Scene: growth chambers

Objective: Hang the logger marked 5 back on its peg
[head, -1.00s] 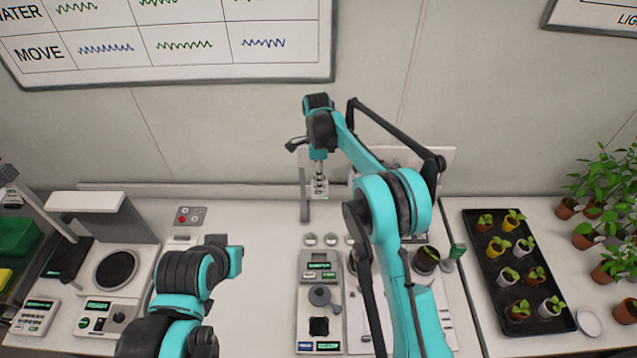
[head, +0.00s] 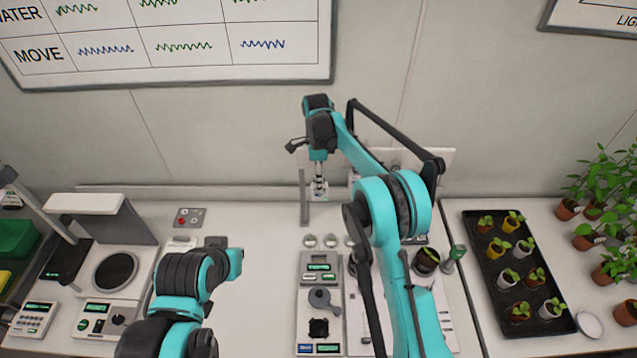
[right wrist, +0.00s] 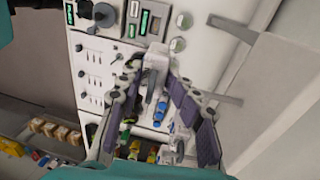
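My right gripper (head: 319,190) is at the back of the bench, in front of the wall and left of an upright white panel (head: 437,160). In the right wrist view its two fingers (right wrist: 155,74) close in on a small white body, which I take to be the logger (right wrist: 155,62). Its number cannot be read, and its lower part is hard to make out. My right arm covers much of the white panel, and no peg shows clearly. My left arm is folded low at left; its fingers do not show.
A grey upright (head: 304,200) stands just left of the right gripper. A black seedling tray (head: 487,270) is at right, a scale (head: 115,270) at left.

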